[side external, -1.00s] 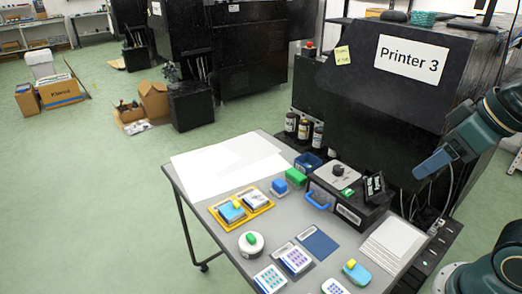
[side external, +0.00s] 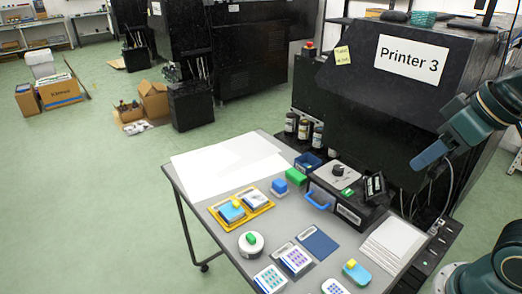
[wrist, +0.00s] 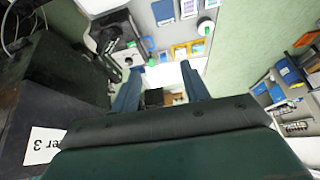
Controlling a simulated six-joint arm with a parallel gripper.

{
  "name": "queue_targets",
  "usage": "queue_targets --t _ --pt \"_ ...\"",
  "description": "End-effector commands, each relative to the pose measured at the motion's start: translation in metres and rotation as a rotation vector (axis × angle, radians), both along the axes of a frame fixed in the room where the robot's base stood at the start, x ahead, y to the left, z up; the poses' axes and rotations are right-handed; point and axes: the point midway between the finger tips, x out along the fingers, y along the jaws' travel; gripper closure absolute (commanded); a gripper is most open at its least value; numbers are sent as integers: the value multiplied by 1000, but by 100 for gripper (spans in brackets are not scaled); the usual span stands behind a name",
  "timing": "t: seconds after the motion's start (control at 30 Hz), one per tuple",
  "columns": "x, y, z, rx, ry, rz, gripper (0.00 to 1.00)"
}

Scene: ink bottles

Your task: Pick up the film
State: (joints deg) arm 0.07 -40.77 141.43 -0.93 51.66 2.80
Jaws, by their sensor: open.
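Thin white sheets, which look like the film (side external: 225,160), lie flat and overlapping on the back left of the grey table. A white patch, likely these sheets, shows between my fingers in the wrist view (wrist: 165,73). A second pile of white sheets (side external: 393,243) lies at the table's right side; I cannot tell for sure which is the film. My gripper (side external: 416,164) is high in front of the printer, well apart from the table. In the wrist view its two blue fingers (wrist: 161,76) are spread with nothing held.
Printer 3 (side external: 395,95) stands tall behind the table. A black box with a grey knob plate (side external: 347,200), blue and green blocks, yellow trays (side external: 241,204), a round white tub (side external: 251,243) and keypads crowd the table's middle and front. Small bottles (side external: 303,128) stand by the printer.

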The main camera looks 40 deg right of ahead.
Motion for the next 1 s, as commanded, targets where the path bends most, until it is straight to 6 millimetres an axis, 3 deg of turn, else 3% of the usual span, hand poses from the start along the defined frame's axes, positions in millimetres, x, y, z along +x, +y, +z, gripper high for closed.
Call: queue_targets --t 0.17,0.5,1.0 --pt "24 6 11 58 25 -63 55" --pt "95 24 30 213 101 -252 55" --pt "206 45 20 414 243 -555 55"
